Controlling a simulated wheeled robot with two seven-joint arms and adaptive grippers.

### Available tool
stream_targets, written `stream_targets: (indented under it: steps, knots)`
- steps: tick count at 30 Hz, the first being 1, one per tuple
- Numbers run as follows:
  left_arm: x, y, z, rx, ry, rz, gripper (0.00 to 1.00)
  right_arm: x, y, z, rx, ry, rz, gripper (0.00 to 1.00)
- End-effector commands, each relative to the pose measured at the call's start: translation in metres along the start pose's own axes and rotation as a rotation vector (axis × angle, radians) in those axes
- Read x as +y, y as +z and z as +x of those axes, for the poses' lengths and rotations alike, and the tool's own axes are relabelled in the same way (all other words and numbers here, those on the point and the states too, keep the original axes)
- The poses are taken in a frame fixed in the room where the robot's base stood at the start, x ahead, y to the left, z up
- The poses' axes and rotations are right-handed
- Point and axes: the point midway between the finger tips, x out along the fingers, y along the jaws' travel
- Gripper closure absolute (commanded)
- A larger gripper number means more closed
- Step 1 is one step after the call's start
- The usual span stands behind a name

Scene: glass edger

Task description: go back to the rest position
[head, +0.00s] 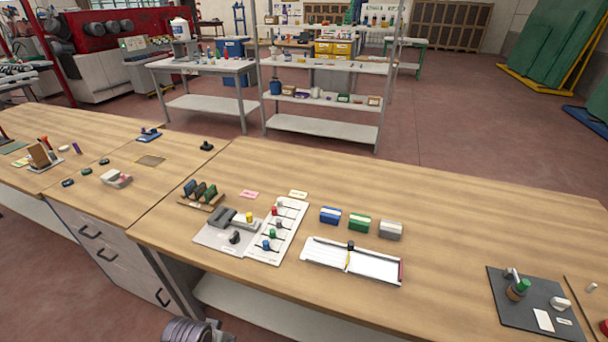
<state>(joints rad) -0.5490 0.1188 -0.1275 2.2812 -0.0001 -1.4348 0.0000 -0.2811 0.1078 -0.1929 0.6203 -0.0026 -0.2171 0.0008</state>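Neither of my grippers shows in the head view, so what they hold cannot be seen. The long wooden workbench (480,215) runs across the view in front of me. On it lie a grey plate (215,238) with a dark device and a yellow-topped part, and a white board (290,225) with several coloured knobs. A white tray (375,268) with a yellow strip lies to the right of them.
Blue (330,215), green (359,222) and grey (390,230) blocks stand behind the tray. A dark mat (500,300) with small parts lies at the far right. Shelving (320,130) and a white table (205,66) stand behind the bench. The bench's right-middle is clear.

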Motion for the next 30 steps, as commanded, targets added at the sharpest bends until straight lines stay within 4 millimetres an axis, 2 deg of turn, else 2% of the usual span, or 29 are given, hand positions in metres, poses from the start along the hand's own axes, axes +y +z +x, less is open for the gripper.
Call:
stream_targets:
  steps: [3, 15, 23, 30]
  knots:
    - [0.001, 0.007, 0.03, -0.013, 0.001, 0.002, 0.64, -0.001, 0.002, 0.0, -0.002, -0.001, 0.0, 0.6]
    - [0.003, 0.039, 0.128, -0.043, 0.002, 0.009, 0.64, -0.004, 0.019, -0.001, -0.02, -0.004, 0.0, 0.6]
    - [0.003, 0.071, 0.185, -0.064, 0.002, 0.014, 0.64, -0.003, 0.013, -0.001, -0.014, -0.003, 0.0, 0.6]
    - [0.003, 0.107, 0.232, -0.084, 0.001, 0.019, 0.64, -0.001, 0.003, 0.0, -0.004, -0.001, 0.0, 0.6]
